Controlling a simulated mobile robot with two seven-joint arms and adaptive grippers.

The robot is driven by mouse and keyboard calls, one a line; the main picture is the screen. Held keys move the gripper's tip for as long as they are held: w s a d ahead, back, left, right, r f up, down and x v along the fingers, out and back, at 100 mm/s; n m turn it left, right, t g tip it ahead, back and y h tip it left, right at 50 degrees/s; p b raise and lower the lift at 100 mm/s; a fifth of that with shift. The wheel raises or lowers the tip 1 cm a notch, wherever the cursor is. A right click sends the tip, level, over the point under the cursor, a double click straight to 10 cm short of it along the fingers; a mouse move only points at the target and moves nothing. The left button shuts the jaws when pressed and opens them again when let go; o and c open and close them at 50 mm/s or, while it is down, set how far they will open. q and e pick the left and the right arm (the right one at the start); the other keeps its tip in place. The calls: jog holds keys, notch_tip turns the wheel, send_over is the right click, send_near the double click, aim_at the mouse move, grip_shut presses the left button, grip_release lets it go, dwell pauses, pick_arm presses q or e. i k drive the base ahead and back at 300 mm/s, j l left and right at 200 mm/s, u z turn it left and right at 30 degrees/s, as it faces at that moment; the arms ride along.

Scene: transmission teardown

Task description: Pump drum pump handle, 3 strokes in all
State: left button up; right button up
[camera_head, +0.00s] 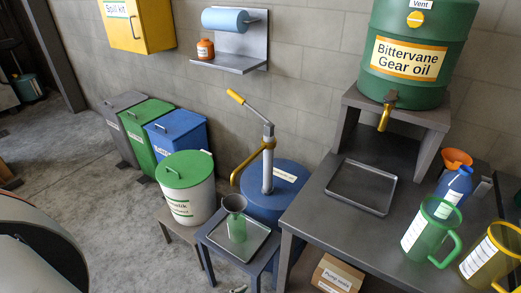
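The drum pump stands upright on a blue drum (285,179) near the middle of the view. Its pump handle (236,97) has a yellow grip and slants up and to the left from the grey pump head (268,131). A curved yellow spout (245,163) comes down on the left side of the pump column (267,172). A green-tinted clear container (236,226) stands on a metal tray (255,249) below the spout. Nothing touches the handle. Neither of my grippers can be made out in this view.
A dark bench (345,232) at the right holds an empty tray (361,187), a green jug (427,231), a yellow jug (490,258) and a blue bottle (455,187). A green-lidded drum (187,190) stands left of the pump. Open floor lies at the left.

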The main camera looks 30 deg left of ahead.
aim_at(231, 93)
jog(key=i+j, duration=0.1)
jog(key=j, duration=0.55)
jog(key=i+j+z, duration=0.15)
jog(key=j, duration=1.1)
